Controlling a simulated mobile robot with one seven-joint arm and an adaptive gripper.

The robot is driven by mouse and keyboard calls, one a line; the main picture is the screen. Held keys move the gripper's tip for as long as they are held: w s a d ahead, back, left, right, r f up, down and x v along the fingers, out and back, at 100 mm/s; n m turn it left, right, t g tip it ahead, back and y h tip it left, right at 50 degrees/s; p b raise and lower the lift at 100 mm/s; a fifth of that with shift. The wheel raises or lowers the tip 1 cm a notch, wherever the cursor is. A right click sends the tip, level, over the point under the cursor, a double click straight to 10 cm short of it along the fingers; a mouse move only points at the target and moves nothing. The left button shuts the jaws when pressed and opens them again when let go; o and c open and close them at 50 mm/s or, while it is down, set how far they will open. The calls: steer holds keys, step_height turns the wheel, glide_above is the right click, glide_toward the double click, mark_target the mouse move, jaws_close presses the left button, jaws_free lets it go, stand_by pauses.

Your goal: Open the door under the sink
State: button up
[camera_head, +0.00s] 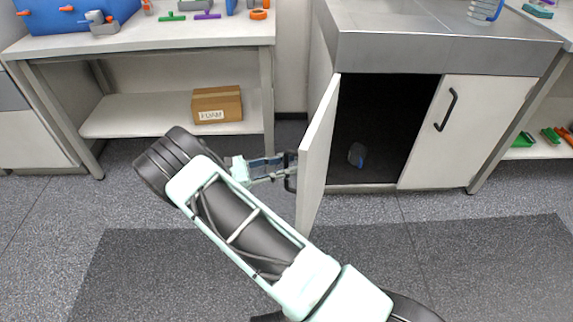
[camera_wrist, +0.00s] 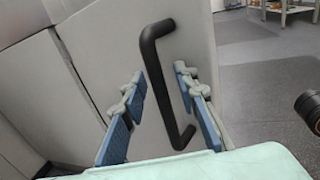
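The sink cabinet (camera_head: 440,52) has a grey metal top. Its left door (camera_head: 317,155) stands swung out, nearly edge-on in the head view, and shows the dark interior (camera_head: 385,120). The right door (camera_head: 470,130) is closed and has a black handle (camera_head: 446,109). In the wrist view, the left door's face (camera_wrist: 105,50) fills the middle, with its black bar handle (camera_wrist: 155,85) upright and slightly tilted. My gripper (camera_head: 287,164) is at the outer face of this door. Its blue-padded fingers (camera_wrist: 160,85) are apart, one on each side of the handle, with visible gaps.
A dark and blue object (camera_head: 357,155) is inside the cabinet. A workbench (camera_head: 150,36) stands at left, with a cardboard box (camera_head: 217,104) on its lower shelf. A shelf with green and orange items (camera_head: 550,138) is at right. The floor in front (camera_head: 470,240) is clear.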

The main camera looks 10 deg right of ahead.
steer(key=s+a, duration=0.2)
steer(key=a, duration=1)
steer(key=shift+d, duration=0.1)
